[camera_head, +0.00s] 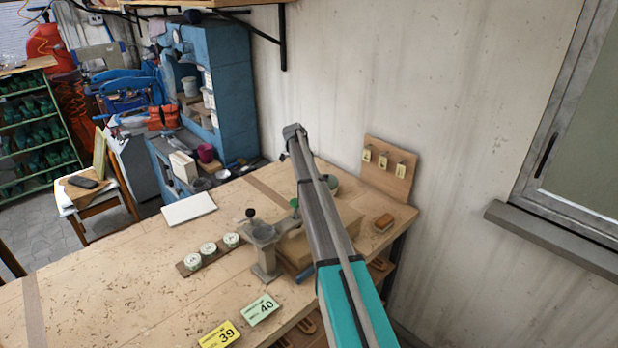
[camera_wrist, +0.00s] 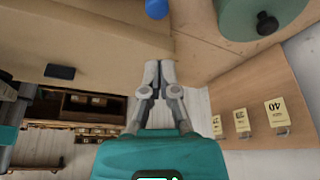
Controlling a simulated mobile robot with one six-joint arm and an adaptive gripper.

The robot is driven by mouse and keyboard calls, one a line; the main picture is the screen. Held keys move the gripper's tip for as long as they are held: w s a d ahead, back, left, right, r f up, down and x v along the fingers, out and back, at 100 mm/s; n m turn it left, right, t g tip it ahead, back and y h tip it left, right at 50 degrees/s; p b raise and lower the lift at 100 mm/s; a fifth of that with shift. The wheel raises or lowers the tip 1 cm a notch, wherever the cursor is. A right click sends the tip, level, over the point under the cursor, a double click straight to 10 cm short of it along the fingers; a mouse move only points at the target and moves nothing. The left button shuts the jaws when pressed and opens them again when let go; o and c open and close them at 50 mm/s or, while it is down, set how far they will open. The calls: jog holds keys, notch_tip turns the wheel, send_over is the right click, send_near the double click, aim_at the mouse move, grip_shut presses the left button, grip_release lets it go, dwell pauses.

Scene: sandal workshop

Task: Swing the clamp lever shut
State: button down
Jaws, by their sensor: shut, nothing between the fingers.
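My gripper (camera_wrist: 156,78) shows in the wrist view, its two grey fingers together and empty. In the head view my arm crosses the bench and the gripper cannot be made out. I cannot tell for certain which part is the clamp lever. A grey bench fixture (camera_head: 265,262) with a round cup and a black knob (camera_head: 250,213) stands left of my arm. A green knob (camera_head: 294,203) stands just behind it, by a wooden block (camera_head: 345,222) partly hidden by my arm. In the wrist view a blue rounded piece (camera_wrist: 157,8) lies beyond the fingertips, apart from them.
In the wrist view a green round body (camera_wrist: 250,18) with a black knob is at upper right. A tag board (camera_head: 388,172) leans at the wall, also in the wrist view (camera_wrist: 255,100). A brown block (camera_head: 383,222), small tins (camera_head: 208,249) and number cards (camera_head: 262,309) lie on the bench.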

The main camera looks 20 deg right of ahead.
jog(key=shift+b+x, duration=3.6)
jog(key=shift+x, duration=0.55)
jog(key=shift+w, duration=0.15)
